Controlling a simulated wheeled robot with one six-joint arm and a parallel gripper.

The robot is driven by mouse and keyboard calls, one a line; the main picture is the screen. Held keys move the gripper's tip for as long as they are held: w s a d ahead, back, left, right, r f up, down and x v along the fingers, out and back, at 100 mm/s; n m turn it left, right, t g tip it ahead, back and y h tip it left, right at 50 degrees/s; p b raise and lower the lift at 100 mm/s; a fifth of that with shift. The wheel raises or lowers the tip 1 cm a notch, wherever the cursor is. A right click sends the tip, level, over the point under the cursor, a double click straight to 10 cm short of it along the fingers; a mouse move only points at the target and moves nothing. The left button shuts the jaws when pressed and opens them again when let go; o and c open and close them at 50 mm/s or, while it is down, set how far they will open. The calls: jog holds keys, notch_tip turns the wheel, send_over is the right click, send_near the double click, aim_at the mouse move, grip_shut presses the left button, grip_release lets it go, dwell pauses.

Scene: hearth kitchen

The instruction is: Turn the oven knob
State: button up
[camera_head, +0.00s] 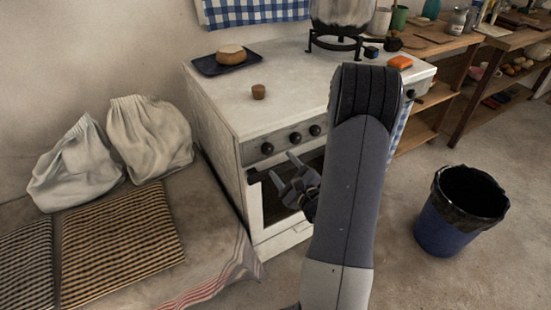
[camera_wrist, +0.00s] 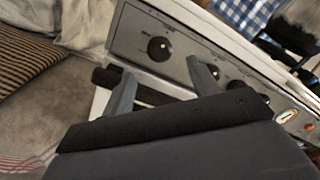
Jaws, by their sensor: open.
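The white oven (camera_head: 221,112) has a grey front panel with several black knobs. The left knob (camera_head: 267,148), the middle knob (camera_head: 295,137) and another knob (camera_head: 315,130) show left of my arm. In the wrist view, the left knob (camera_wrist: 159,49) is just beyond the gap between my fingertips, and other knobs are partly behind the right finger. My gripper (camera_head: 280,167) is open and empty in front of the oven door, a little below the panel; its spread fingers also show in the wrist view (camera_wrist: 161,70). My arm hides the panel's right part in the head view.
A dark handle bar (camera_wrist: 105,77) runs below the panel. Sacks lie left; a blue bin (camera_head: 445,230) stands on open floor right.

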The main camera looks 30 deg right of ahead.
aim_at(270, 152)
jog(key=shift+s, duration=2)
jog(key=w, duration=1.1)
jog(key=shift+a, duration=0.15)
jog(key=shift+s, duration=0.1)
jog(key=shift+s, duration=0.1)
